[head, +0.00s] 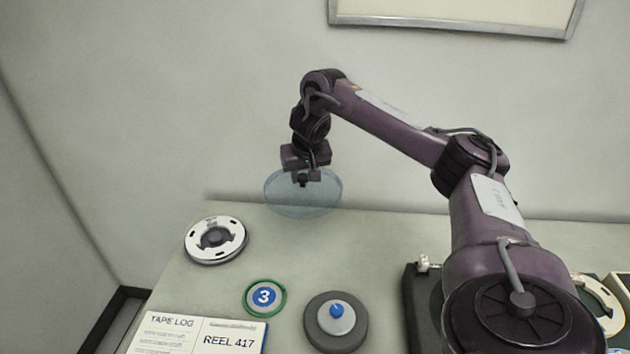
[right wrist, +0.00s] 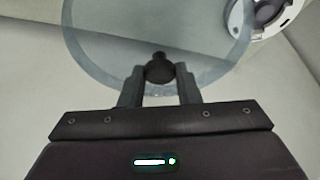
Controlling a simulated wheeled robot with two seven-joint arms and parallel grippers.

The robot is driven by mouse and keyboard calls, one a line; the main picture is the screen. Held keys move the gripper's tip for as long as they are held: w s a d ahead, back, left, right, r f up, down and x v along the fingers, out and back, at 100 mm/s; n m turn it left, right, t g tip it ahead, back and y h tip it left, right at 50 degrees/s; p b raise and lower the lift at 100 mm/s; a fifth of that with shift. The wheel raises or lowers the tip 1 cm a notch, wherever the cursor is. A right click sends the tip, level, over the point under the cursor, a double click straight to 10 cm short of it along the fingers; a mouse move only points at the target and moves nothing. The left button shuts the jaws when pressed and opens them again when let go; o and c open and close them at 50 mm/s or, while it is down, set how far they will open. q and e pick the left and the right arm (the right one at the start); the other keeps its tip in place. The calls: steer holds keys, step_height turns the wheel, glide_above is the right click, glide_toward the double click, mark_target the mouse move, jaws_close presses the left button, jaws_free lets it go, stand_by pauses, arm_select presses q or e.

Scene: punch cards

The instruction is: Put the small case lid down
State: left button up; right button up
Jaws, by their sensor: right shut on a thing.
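The small case lid (head: 279,198) is a clear, bluish round lid with a dark knob. In the head view it is at the back edge of the table, left of centre. My right gripper (head: 303,180) is above it, shut on the knob. In the right wrist view, the two fingers (right wrist: 159,86) close on the dark knob (right wrist: 160,69), and the clear disc of the lid (right wrist: 100,70) spreads beyond them. I cannot tell whether the lid's rim touches the table. My left gripper is not in view.
On the table (head: 380,265) are a white reel (head: 236,235), a green-ringed disc marked 3 (head: 277,285), a grey round piece with a blue knob (head: 322,342) and a tape log (head: 177,344). A dark device (head: 413,300) is at right. The table is clear right of the lid.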

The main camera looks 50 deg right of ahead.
steer(key=shift+w+a+f, duration=0.1)
steer(key=shift+a, duration=0.1)
step_height(320, 180, down, 18)
steer(key=b, duration=1)
steer(key=shift+f+b, duration=0.15)
steer(key=shift+b, duration=0.15)
steer(key=shift+f, duration=0.55)
steer(key=o, duration=1)
steer(key=shift+f, duration=0.1)
